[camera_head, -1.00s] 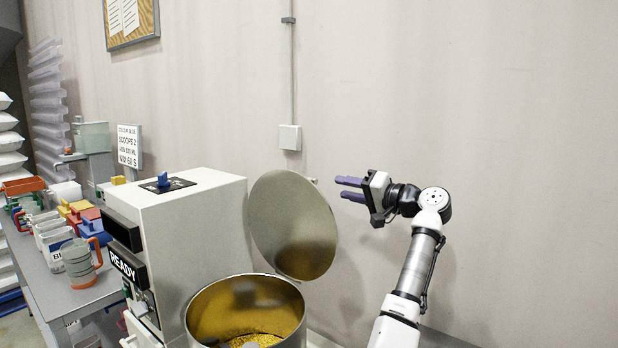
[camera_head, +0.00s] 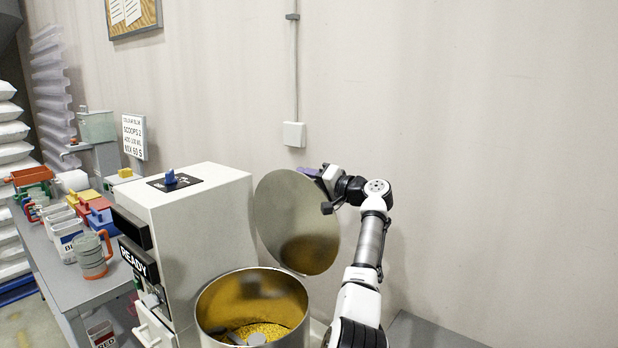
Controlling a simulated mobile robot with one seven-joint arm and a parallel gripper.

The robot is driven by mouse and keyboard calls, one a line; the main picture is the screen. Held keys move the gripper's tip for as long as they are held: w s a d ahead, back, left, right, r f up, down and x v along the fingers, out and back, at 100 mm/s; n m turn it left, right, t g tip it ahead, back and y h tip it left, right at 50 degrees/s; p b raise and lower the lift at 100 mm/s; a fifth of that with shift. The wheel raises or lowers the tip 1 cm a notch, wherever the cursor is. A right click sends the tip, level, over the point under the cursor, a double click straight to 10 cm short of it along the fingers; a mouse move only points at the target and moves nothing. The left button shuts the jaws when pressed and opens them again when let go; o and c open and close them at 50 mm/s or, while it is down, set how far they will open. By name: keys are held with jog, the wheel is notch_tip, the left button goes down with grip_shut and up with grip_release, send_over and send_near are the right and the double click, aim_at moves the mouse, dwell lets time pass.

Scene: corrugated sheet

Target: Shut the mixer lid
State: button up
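The mixer lid (camera_head: 290,222) is a round metal disc standing raised and tilted back behind the open mixer bowl (camera_head: 206,322). The bowl is a metal drum with yellow granules (camera_head: 268,330) and part of a mixing tool (camera_head: 245,339) inside. My gripper (camera_head: 309,172) is at the upper right edge of the lid, its purple fingers partly hidden. I cannot tell whether the fingers touch the lid, or whether they are open or shut. The mixer body (camera_head: 195,225) is a white box left of the lid, with a READY display (camera_head: 139,262).
A grey table (camera_head: 65,282) at the left holds a cup with an orange handle (camera_head: 91,255), several coloured containers and a red bin (camera_head: 32,176). A sign (camera_head: 134,137) stands behind. A plain wall is behind the lid; a wall box (camera_head: 294,134) is above it.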

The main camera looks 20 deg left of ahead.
jog(key=shift+c, duration=0.5)
grip_shut()
jog(key=shift+s+f, duration=0.1)
jog(key=shift+f, duration=0.05)
